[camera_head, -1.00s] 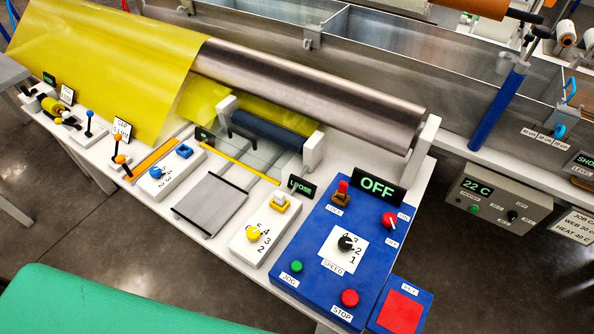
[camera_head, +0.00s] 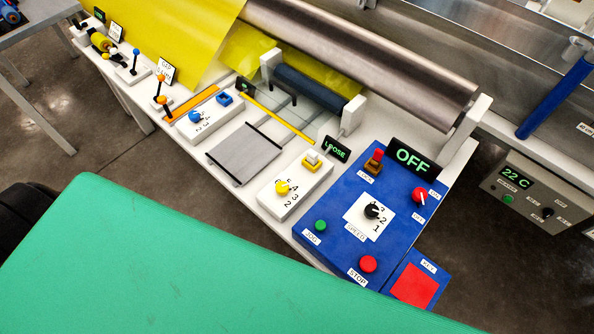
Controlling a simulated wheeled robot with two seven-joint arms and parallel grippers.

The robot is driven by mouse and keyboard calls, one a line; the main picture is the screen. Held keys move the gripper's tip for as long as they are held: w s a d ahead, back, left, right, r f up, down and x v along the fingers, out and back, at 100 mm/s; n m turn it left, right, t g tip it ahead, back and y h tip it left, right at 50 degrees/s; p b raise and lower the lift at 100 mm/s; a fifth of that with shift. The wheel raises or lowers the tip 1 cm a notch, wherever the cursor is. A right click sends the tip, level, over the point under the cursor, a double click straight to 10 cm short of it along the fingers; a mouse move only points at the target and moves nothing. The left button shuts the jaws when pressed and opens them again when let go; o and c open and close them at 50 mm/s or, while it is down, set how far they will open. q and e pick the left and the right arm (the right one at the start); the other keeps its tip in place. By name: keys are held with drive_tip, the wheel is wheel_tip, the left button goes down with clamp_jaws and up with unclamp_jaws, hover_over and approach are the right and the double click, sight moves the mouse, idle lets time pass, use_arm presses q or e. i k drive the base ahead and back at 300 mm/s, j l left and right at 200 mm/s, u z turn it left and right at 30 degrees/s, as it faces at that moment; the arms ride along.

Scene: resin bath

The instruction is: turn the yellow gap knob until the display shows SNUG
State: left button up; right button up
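The small black display (camera_head: 336,149) behind that panel shows LOOSE in green. A yellow-based switch with a pale cap (camera_head: 312,160) stands on the same panel, between the knob and the display. Neither of my grippers is in the picture.
The blue control box (camera_head: 340,225) to the right carries a black speed knob (camera_head: 372,211), red and green buttons, and a display (camera_head: 412,158) reading OFF. A grey plate (camera_head: 245,154) lies left of the knob panel. A green surface (camera_head: 170,260) fills the lower left foreground.

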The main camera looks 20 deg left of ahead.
sight(282, 188)
drive_tip(key=u, duration=0.8)
